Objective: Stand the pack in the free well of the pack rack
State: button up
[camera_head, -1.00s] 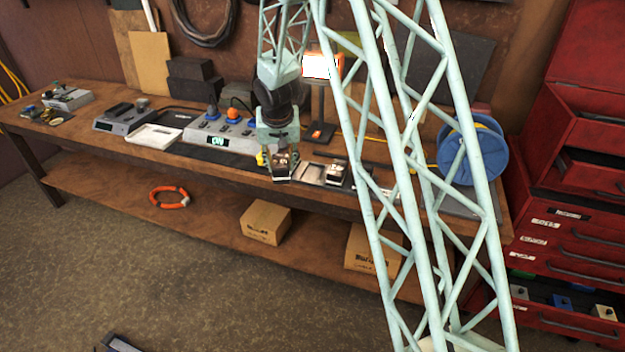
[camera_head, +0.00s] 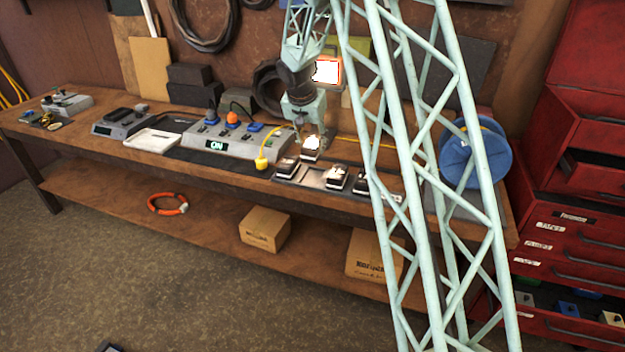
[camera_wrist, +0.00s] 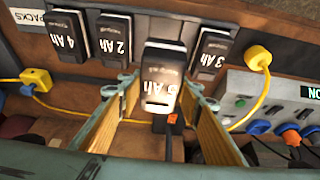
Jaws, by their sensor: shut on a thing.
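My gripper (camera_head: 309,141) is shut on a black and white pack (camera_head: 311,149) marked 5 Ah, which also shows between the fingers in the wrist view (camera_wrist: 161,80). It holds the pack above the back edge of the pack rack (camera_head: 311,179). The rack holds a 3 Ah pack (camera_wrist: 211,55) on one side, and a 2 Ah pack (camera_wrist: 115,40) and a 4 Ah pack (camera_wrist: 70,35) on the other. The free well lies between the 3 Ah and 2 Ah packs; the held pack partly hides it in the wrist view.
A yellow plug (camera_head: 262,162) on a cable stands beside the rack's left end. A lit lamp (camera_head: 326,71) stands behind my gripper. A blue cable reel (camera_head: 475,153) is at the right.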

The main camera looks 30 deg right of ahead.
jog(key=shift+f, duration=0.1)
jog(key=shift+f+b, duration=0.45)
jog(key=shift+f, duration=2.6)
jog(key=shift+f+b, duration=0.35)
jog(key=shift+f, duration=1.5)
jog(key=shift+f, duration=0.1)
jog(key=o, duration=1.1)
